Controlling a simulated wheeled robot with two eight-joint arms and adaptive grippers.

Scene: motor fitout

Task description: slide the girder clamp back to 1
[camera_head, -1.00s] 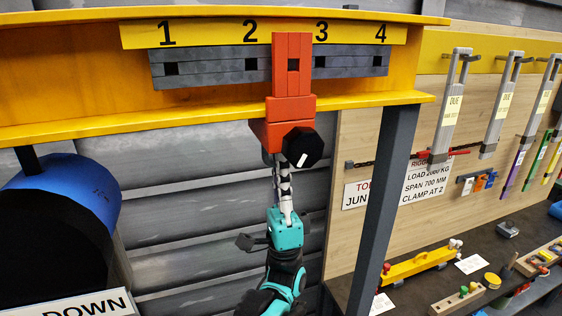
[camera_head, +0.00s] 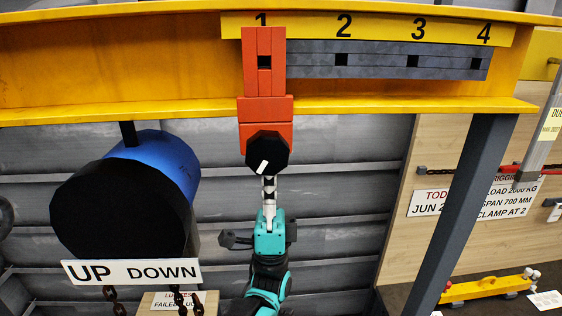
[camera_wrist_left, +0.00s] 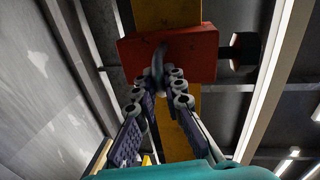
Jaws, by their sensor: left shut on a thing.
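The orange-red girder clamp (camera_head: 265,110) sits on the yellow girder (camera_head: 360,102) in the head view, its upright plate just under the number 1 (camera_head: 262,19). A dark hole in the plate lies below that number. A black knob (camera_head: 267,150) with a white mark is on the clamp's front. My left gripper (camera_head: 269,190) reaches up from below to the clamp's underside. In the left wrist view, its fingers (camera_wrist_left: 160,92) are shut on a grey hook or loop (camera_wrist_left: 158,62) under the clamp's red body (camera_wrist_left: 175,52). My right gripper is not in view.
A grey rail (camera_head: 380,60) with square holes runs right under numbers 2, 3 and 4. A black and blue drum (camera_head: 120,205) hangs at left, above an UP DOWN sign (camera_head: 132,272). A dark post (camera_head: 465,215) stands at right. A sign (camera_head: 475,195) reads clamp at 2.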

